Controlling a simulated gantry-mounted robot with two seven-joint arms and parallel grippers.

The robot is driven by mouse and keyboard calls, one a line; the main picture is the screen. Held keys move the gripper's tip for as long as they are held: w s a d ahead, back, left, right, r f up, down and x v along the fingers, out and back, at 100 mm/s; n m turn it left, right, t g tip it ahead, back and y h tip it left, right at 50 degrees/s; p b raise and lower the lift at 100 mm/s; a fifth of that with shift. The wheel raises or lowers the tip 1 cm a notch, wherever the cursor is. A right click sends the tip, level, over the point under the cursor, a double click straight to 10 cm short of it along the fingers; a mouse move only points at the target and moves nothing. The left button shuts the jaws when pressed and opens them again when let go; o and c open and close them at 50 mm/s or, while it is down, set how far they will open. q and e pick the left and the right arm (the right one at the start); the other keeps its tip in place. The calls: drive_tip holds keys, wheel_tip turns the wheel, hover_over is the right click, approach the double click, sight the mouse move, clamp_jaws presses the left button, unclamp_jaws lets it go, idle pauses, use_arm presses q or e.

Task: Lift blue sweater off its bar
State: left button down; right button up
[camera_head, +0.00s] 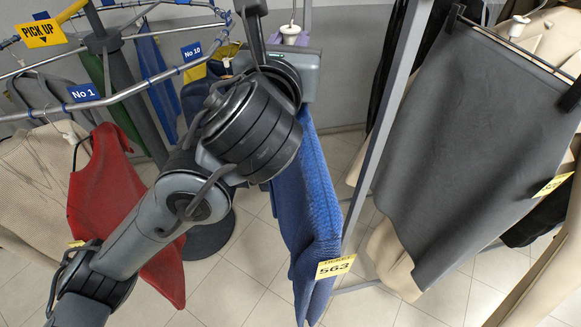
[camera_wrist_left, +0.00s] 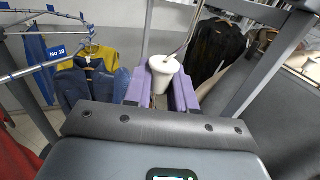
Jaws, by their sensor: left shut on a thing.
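The blue sweater (camera_head: 308,195) hangs below my left gripper in the head view, with a yellow ticket 563 (camera_head: 335,267) at its lower edge. My left gripper (camera_head: 289,38) is shut on the white hanger neck (camera_wrist_left: 163,70), which sits between its purple fingers in the left wrist view. A thin hook wire (camera_wrist_left: 189,32) rises from the neck. I cannot tell whether the hook touches a bar. My left forearm hides the sweater's upper part in the head view. My right gripper is out of view.
A curved rail with tags No 1 (camera_head: 83,92) and No 10 (camera_head: 191,51) holds a red garment (camera_head: 105,190) and others at left. A grey skirt (camera_head: 470,130) hangs at right, beyond a slanted metal post (camera_head: 388,105). Tiled floor shows below.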

sight(291, 22)
use_arm(q)
drive_tip(key=shift+r, duration=0.1)
drive_tip(key=shift+r, duration=2.05)
drive_tip(key=s+r+b, duration=0.1)
drive_tip(key=s+r, duration=0.5)
drive_tip(key=s, duration=0.5)
drive_tip(key=shift+s+d+r+b, duration=0.3)
drive_tip(key=shift+s+r+b, duration=0.05)
drive_tip(key=shift+b, duration=0.05)
drive_tip(key=shift+d+r, duration=0.1)
